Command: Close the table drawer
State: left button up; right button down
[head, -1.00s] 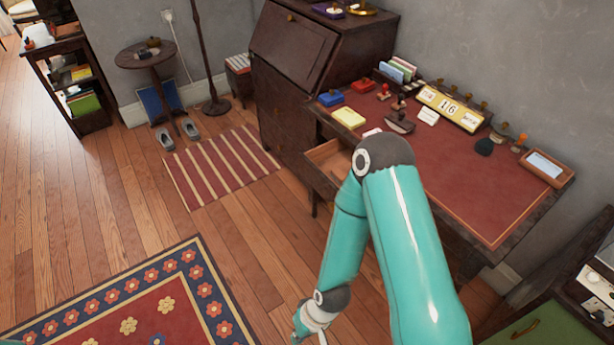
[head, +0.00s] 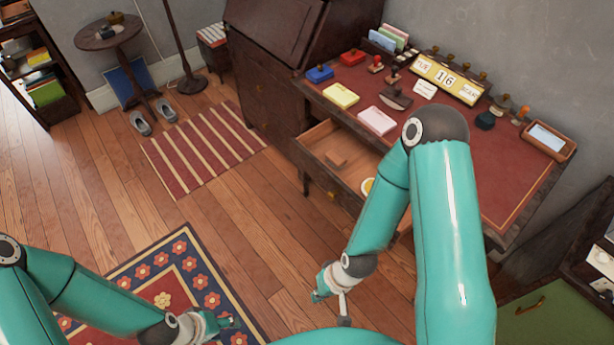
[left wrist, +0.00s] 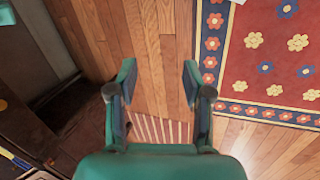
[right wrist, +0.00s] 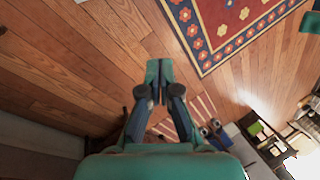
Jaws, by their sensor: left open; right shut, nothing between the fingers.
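The table drawer (head: 320,142) stands pulled out from the front of the desk (head: 500,185) in the head view. A small brown block and a yellow round thing lie inside it. My right arm hides its right part. My right gripper (head: 322,290) is in front of and below the drawer, apart from it. The right wrist view shows its fingers (right wrist: 159,72) shut with nothing between them. My left gripper (head: 228,322) is low at the left, over the floor near the patterned rug and away from the drawer. Its fingers (left wrist: 158,80) are open and empty in the left wrist view.
The red desktop carries notepads (head: 340,94), stamps and a calendar (head: 447,79). A dark bureau (head: 265,85) stands left of the desk. A green cabinet (head: 545,320) is at lower right. A striped mat (head: 200,150) and bare floor lie in front.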

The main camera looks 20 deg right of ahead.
pick_arm(q)
jog(key=o, duration=0.5)
notch_tip(320, 180, down, 2)
jog(key=shift+s+f+b, duration=0.1)
jog(key=shift+f+b, duration=0.15)
jog(key=shift+b, duration=0.9)
pick_arm(e)
jog(key=w+d+f+t, duration=0.1)
jog(key=w+f, duration=0.1)
pick_arm(q)
jog(key=shift+o, duration=0.5)
notch_tip(320, 180, down, 5)
jog(key=b, duration=0.5)
jog(key=shift+f, duration=0.2)
pick_arm(e)
jog(key=n+t+h+b, duration=1.2)
jog(key=n+t+b, duration=0.3)
jog(key=b, duration=1.4)
send_near(312, 167)
jog(key=w, duration=0.4)
jog(key=shift+w+d+r+b, duration=0.1)
jog(key=shift+w+d+b, duration=0.2)
jog(key=shift+w+d, duration=0.3)
pick_arm(q)
notch_tip(312, 167, down, 30)
jog(key=shift+r, duration=0.2)
pick_arm(e)
jog(key=shift+w+d+r, duration=0.1)
jog(key=shift+w+d, duration=0.15)
jog(key=shift+d, duration=0.45)
